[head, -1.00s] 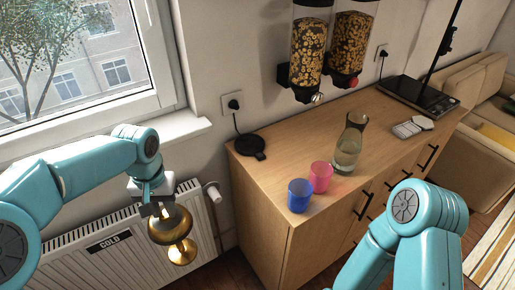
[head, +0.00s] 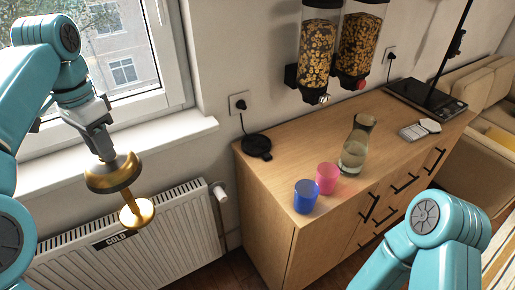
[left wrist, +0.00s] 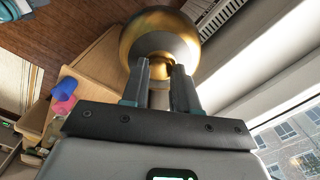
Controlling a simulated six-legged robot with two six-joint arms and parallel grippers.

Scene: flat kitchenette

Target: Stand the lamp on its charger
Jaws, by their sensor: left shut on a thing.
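The lamp (head: 114,175) is brass-coloured, with a wide rounded head, a thin stem and a round foot. My left gripper (head: 106,155) is shut on its top end, and the lamp hangs slightly tilted, foot down, in front of the radiator and window sill. In the left wrist view the fingers (left wrist: 160,84) grip the lamp (left wrist: 160,40) at a narrow neck. The charger (head: 257,146) is a black round pad on the wooden cabinet's back left corner, bare, with a cord to the wall socket. My right arm shows at lower right; its gripper is out of view.
On the cabinet (head: 285,165) stand a blue cup (head: 306,196), a pink cup (head: 327,178) and a glass carafe (head: 356,148), right of the charger. Cereal dispensers (head: 320,50) hang above. The radiator (head: 150,235) and window sill (head: 150,138) are at left.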

